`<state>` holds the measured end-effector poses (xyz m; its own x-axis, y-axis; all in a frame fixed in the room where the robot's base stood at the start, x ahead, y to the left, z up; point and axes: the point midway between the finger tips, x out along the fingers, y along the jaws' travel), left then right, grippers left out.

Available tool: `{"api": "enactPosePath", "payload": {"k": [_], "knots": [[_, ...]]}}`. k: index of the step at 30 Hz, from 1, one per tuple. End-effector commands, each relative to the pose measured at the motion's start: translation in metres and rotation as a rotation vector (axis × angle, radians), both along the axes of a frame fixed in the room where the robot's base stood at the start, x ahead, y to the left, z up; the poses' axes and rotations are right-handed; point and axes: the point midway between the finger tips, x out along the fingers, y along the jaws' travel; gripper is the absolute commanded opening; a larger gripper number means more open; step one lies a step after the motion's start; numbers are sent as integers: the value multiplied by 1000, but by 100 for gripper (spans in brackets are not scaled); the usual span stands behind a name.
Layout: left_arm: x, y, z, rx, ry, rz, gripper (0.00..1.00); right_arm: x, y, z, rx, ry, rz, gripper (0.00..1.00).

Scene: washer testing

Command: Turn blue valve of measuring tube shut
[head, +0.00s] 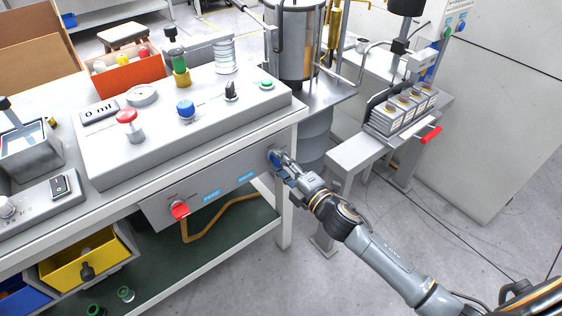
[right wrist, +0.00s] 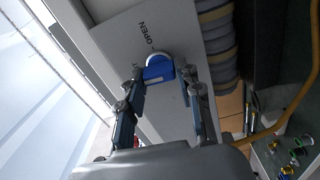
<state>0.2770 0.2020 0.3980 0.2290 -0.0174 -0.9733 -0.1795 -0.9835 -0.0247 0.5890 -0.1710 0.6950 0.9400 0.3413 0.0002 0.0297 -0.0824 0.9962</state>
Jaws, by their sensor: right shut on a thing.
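The blue valve (head: 273,157) is on the right end of the grey front panel (head: 226,186) under the bench top. My right gripper (head: 280,160) reaches it from the right and is shut on it. In the right wrist view the blue valve (right wrist: 159,68) sits between the two fingertips of my right gripper (right wrist: 162,80), with the word OPEN on the panel beside it. The fingers partly hide the valve's sides. A red valve (head: 180,209) is at the panel's left end. My left gripper is not in view.
An orange hose (head: 225,212) hangs below the panel. A metal tank (head: 297,45) and a small side table (head: 350,152) stand to the right.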

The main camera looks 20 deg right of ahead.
Motion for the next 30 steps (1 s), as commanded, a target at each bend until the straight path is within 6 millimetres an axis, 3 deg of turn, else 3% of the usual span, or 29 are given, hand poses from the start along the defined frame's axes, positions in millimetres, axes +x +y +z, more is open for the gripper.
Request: {"api": "enactPosePath", "payload": {"k": [21, 22, 25, 30], "knots": [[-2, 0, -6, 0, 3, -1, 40, -1, 1, -1, -76, -26, 1, 3], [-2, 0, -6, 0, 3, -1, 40, -1, 1, -1, -76, -26, 1, 37], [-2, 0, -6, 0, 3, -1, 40, 0, 1, -1, -75, -25, 1, 57], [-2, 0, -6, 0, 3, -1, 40, 0, 0, -1, -75, -26, 1, 58]]}}
